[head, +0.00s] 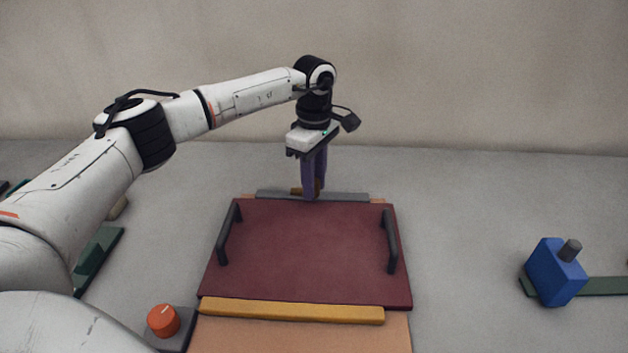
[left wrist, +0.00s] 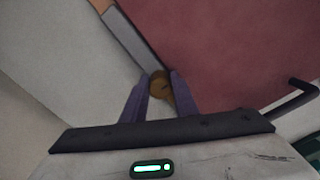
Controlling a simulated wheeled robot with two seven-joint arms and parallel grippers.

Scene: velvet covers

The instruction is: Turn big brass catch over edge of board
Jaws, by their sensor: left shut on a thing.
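The dark red board (head: 305,250) lies flat with a black handle on each side. The brass catch (head: 296,191) is at the middle of the board's far edge, by a grey strip (head: 345,196). My left gripper (head: 314,194) comes down over the catch, its purple fingers hiding much of it. In the left wrist view the catch (left wrist: 160,86) sits between the two fingertips (left wrist: 162,78), and the jaws are shut on it. It lies against the grey strip (left wrist: 130,42) beside the board (left wrist: 215,50). My right gripper is not in view.
A yellow bar (head: 290,312) runs along the board's near edge. An orange knob (head: 163,320) stands at the front left. A blue block with a grey peg (head: 555,272) stands on a green strip at right. The grey table is clear between board and block.

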